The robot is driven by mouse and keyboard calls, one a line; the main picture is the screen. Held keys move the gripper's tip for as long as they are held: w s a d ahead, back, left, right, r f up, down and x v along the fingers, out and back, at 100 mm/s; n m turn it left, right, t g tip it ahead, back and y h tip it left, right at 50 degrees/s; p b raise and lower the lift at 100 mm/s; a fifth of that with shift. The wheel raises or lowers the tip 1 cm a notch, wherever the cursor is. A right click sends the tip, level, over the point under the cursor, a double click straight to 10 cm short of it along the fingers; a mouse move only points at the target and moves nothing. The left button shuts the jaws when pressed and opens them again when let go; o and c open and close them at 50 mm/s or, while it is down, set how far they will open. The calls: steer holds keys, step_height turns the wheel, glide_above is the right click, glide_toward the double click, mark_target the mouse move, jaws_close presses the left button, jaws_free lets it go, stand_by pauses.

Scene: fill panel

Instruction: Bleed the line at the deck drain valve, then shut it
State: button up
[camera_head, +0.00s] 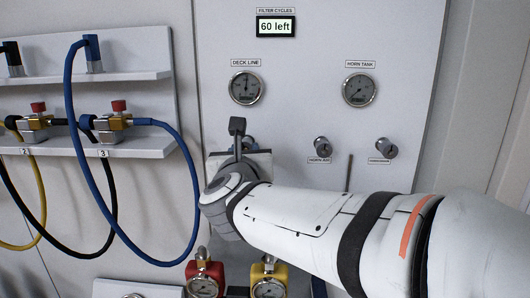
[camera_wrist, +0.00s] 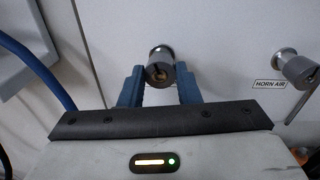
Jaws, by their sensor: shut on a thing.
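A round metal valve knob (camera_wrist: 160,68) with a brass-coloured centre and a slot stands out from the panel in the wrist view. No label for it shows, so I cannot read whether it is the deck drain valve. My gripper (camera_wrist: 160,88) is shut on it, with one blue finger on each side. In the head view my gripper (camera_head: 243,147) is at the panel below the deck line gauge (camera_head: 246,88) and left of the horn air knob (camera_head: 322,147). My wrist mostly hides the held knob there. The horn air knob also shows in the wrist view (camera_wrist: 297,68).
The horn tank gauge (camera_head: 359,90) and another knob (camera_head: 386,147) are to the right. A display (camera_head: 276,27) reads "60 left". Red (camera_head: 205,277) and yellow (camera_head: 268,279) gauge fittings sit below my arm.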

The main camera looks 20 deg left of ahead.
steer(key=n+p, duration=0.3)
steer(key=n, duration=0.6)
steer(key=shift+r+n+p, duration=0.15)
steer(key=shift+n+p, duration=0.15)
steer(key=shift+n, duration=0.1)
steer(key=n+p, duration=0.2)
steer(key=n, duration=0.1)
steer(key=shift+n+h, duration=0.3)
steer(key=n+p, duration=0.4)
steer(key=n, duration=0.2)
steer(key=shift+n+h, duration=0.3)
steer(key=shift+n, duration=0.1)
steer(key=shift+f+n+t+p, duration=0.2)
steer(key=shift+n+p, duration=2.9)
steer(key=shift+n, duration=2.8)
steer(key=shift+f+n+t+p, duration=0.1)
steer(key=shift+n+t+p, duration=0.1)
steer(key=shift+n+p, duration=4.3)
steer(key=n+b, duration=0.2)
steer(key=n, duration=0.1)
steer(key=shift+b, duration=0.4)
